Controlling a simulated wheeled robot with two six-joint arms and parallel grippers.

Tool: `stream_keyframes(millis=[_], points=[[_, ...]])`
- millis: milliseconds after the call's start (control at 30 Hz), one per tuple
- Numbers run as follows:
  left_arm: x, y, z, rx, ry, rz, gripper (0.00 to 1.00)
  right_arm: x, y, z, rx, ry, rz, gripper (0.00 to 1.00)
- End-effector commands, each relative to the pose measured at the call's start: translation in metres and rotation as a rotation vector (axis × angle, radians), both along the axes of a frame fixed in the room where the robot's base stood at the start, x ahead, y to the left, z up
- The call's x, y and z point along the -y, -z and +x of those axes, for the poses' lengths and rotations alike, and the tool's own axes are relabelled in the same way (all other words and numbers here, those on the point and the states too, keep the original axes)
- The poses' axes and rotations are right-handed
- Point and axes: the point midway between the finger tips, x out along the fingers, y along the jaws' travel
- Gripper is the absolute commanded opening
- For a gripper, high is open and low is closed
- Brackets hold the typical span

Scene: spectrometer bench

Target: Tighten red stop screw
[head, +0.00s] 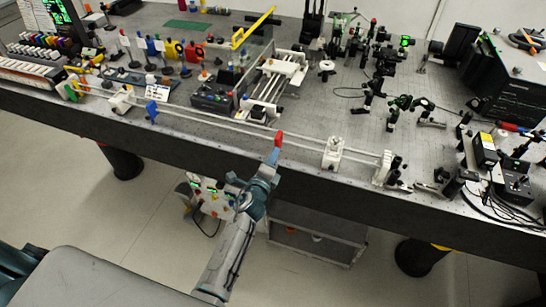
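A small red piece (279,138), which looks like the red stop screw, shows at the front rail (215,125) of the bench. My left gripper (272,158) reaches up from below, its tip end just under the red piece in the picture. I cannot tell whether the fingers touch it, or whether they are open or shut; they are too small and seen from behind. A similar blue piece (151,112) sits further left on the rail. My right gripper is not in view.
White blocks stand on the rail, at its left (121,99) and right (333,151). A white-framed stage (275,75) and a black control box (213,97) stand behind it. Optical mounts crowd the right side. The dark front edge of the bench (190,140) runs behind my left arm.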

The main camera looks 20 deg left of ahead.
Motion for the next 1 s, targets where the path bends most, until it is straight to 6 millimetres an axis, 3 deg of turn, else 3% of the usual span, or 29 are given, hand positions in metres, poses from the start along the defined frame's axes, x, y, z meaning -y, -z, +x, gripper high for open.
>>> stream_keyframes(millis=[67,467,800,1000], points=[[0.0,0.001,0.0,-0.001,0.0,0.0,0.36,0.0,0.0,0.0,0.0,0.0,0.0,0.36],[0.0,-0.001,-0.008,0.001,0.0,-0.001,0.37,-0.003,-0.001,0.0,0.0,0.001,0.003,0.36],[-0.002,0.002,-0.071,-0.002,-0.001,-0.001,0.37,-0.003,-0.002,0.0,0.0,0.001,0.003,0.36],[-0.003,0.001,-0.099,0.0,0.0,-0.001,0.37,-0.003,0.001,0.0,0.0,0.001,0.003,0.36]])
